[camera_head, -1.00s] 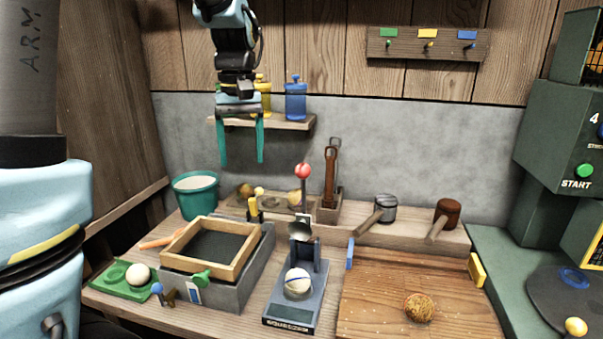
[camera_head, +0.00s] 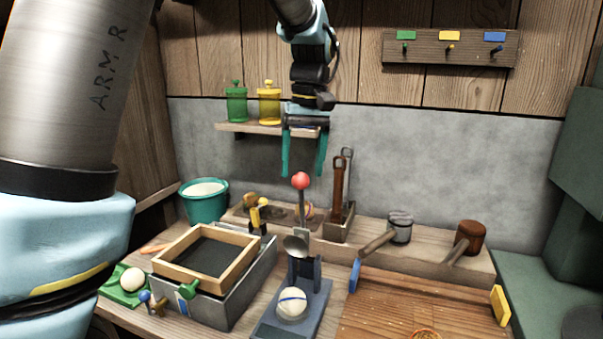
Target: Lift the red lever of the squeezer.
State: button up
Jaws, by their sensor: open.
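The squeezer (camera_head: 266,329) stands at the front middle of the bench, with a dark grey base and uprights. Its lever (camera_head: 302,212) stands up from the uprights and ends in a red ball knob (camera_head: 300,180). A round metal cup (camera_head: 296,245) hangs at the lever's lower part. The fingertips appear just above the red knob in the picture; the gap in depth is hard to tell.
A wooden frame on a grey box (camera_head: 222,302) stands left of the squeezer. A wooden board (camera_head: 420,295) lies to the right, with two mallets (camera_head: 398,227) behind. A tool holder (camera_head: 339,226) stands behind the lever. A shelf (camera_head: 262,127) with jars is on the wall.

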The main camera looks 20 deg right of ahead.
jog(key=shift+a+f, duration=0.1)
jog(key=shift+f, duration=1.15)
jog(key=shift+c, duration=0.3)
grip_shut()
